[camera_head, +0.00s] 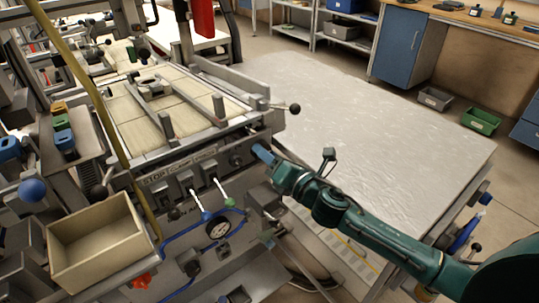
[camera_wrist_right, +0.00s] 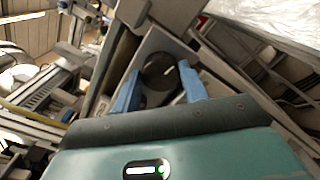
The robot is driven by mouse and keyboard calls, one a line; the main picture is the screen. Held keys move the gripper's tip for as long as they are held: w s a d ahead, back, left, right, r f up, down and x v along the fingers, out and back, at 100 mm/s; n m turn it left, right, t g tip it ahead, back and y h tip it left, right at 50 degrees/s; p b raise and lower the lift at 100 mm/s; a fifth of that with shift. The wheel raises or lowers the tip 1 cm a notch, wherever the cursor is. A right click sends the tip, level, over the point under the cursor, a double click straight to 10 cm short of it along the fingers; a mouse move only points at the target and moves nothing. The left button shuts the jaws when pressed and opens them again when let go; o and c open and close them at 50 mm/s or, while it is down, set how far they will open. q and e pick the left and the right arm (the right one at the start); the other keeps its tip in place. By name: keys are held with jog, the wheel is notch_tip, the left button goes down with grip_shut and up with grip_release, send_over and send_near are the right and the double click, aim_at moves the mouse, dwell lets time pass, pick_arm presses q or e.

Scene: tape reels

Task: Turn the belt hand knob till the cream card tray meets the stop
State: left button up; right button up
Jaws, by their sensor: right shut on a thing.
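My right gripper (camera_head: 259,150) reaches in from the right to the machine's front panel. In the right wrist view its two blue fingers (camera_wrist_right: 160,88) stand on either side of a dark round knob (camera_wrist_right: 157,71) and are shut on it. In the head view the fingers hide most of this knob. A cream open-topped box (camera_head: 98,242), which looks like the card tray, is at the lower left and appears empty. I cannot make out which part is its stop, or whether they touch. My left gripper is not in view.
Small levers (camera_head: 221,188) with coloured tips stick out of the panel below the machine bed, left of my gripper. A yellow bar (camera_head: 97,95) crosses the left side. A large pale, bare tabletop (camera_head: 365,125) lies behind my right arm. Bins stand on the floor beyond.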

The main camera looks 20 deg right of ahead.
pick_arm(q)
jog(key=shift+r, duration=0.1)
pick_arm(e)
jog(key=shift+m, duration=0.3)
pick_arm(q)
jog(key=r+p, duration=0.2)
jog(key=p, duration=0.2)
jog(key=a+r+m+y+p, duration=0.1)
jog(key=p, duration=0.3)
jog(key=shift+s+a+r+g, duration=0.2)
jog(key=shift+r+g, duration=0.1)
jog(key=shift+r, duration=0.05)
pick_arm(e)
jog(key=m, duration=1.8)
jog(key=shift+f+m, duration=0.2)
jog(key=shift+m, duration=0.2)
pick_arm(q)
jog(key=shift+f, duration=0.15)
pick_arm(e)
jog(key=shift+m, duration=0.3)
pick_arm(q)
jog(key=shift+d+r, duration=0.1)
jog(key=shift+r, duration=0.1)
pick_arm(e)
jog(key=o, duration=1)
